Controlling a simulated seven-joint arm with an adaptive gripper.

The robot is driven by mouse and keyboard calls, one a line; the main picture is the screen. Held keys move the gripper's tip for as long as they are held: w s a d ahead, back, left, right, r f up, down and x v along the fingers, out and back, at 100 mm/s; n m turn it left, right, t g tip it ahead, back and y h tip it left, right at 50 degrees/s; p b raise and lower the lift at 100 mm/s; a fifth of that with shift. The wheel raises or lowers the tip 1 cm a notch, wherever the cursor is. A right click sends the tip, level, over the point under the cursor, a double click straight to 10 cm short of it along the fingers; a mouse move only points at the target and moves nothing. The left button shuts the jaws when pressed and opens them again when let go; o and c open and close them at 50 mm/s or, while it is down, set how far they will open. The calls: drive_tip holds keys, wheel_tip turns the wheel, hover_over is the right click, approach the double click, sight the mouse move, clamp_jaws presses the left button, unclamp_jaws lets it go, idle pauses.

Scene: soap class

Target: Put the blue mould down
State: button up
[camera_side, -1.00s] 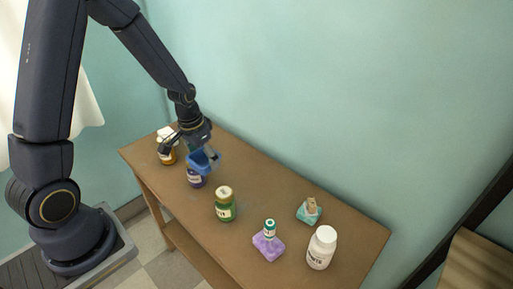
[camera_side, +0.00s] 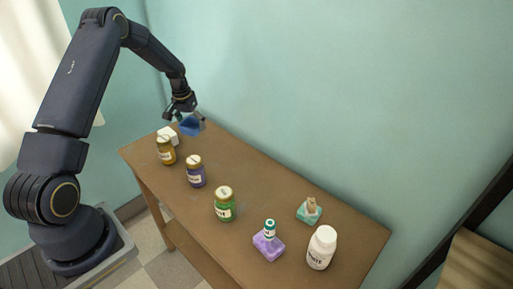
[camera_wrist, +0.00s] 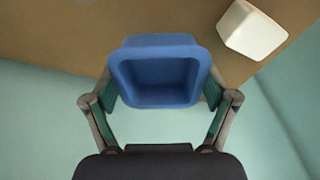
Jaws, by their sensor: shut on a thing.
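The blue mould (camera_side: 191,127) is a small open-topped box. My gripper (camera_side: 182,110) is shut on it. In the wrist view the two fingers of my gripper (camera_wrist: 160,93) press on opposite sides of the blue mould (camera_wrist: 158,45), whose hollow faces the camera and looks empty. In the side view the mould is at the far left end of the brown table (camera_side: 262,186), near the wall. It appears raised above the tabletop, but the exact gap is unclear.
A white block-like piece (camera_side: 168,132) stands close by; it also shows in the wrist view (camera_wrist: 250,32). Amber (camera_side: 166,152), purple (camera_side: 196,172) and green (camera_side: 224,205) jars line the table. A purple soap (camera_side: 268,247), teal piece (camera_side: 309,212) and white bottle (camera_side: 321,248) stand farther right.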

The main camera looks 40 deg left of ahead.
hover_over(204, 141)
drive_tip(key=f, duration=0.6)
drive_tip(key=shift+s+f, duration=0.15)
drive_tip(key=shift+s, duration=0.1)
drive_tip(key=shift+f, duration=1.55)
drive_tip(key=shift+f, duration=0.15)
drive_tip(key=o, duration=1)
